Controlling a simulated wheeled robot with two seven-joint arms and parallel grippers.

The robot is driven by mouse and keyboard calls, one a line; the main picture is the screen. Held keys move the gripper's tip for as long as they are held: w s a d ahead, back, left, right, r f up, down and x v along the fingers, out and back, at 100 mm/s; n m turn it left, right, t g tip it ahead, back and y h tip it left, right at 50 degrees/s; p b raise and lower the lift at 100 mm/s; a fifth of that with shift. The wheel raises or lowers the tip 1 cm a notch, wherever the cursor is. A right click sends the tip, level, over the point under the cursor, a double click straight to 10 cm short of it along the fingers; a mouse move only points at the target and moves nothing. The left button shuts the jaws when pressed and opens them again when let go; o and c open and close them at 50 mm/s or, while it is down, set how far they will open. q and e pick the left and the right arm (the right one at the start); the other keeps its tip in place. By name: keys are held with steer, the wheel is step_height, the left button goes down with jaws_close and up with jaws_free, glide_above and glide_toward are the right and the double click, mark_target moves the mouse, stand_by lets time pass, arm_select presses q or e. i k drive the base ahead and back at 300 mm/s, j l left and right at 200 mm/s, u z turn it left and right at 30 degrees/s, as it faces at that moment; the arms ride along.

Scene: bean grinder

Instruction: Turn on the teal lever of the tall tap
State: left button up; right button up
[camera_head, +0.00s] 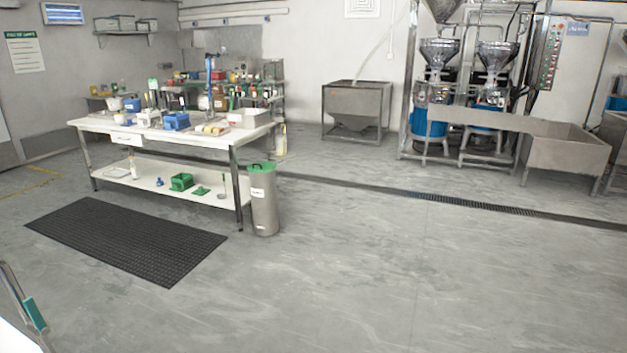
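No tap with a teal lever can be made out for certain. At the lower left edge, a slanted grey metal bar with a teal piece (34,314) is cut off by the picture; I cannot tell what it belongs to. A tall thin blue upright (209,72) rises from the far side of the white workbench (98,124); it is too small to identify. Neither of my grippers is in view.
A black floor mat (125,240) lies before the workbench. A steel bin with a green lid (264,205) stands at the bench's right end. Steel hoppers (495,58) and a steel trough (567,155) stand at the back right. The floor at centre and right is clear.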

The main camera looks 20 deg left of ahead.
mark_target(31, 307)
steer(key=i+u, duration=0.25)
steer(key=u, duration=0.15)
steer(key=i+l+u, duration=0.1)
steer(key=i+u, duration=0.25)
steer(key=i+l+u, duration=0.15)
steer(key=u, duration=0.25)
steer(key=i+l+u, duration=0.2)
steer(key=u, duration=0.2)
steer(key=i, duration=0.05)
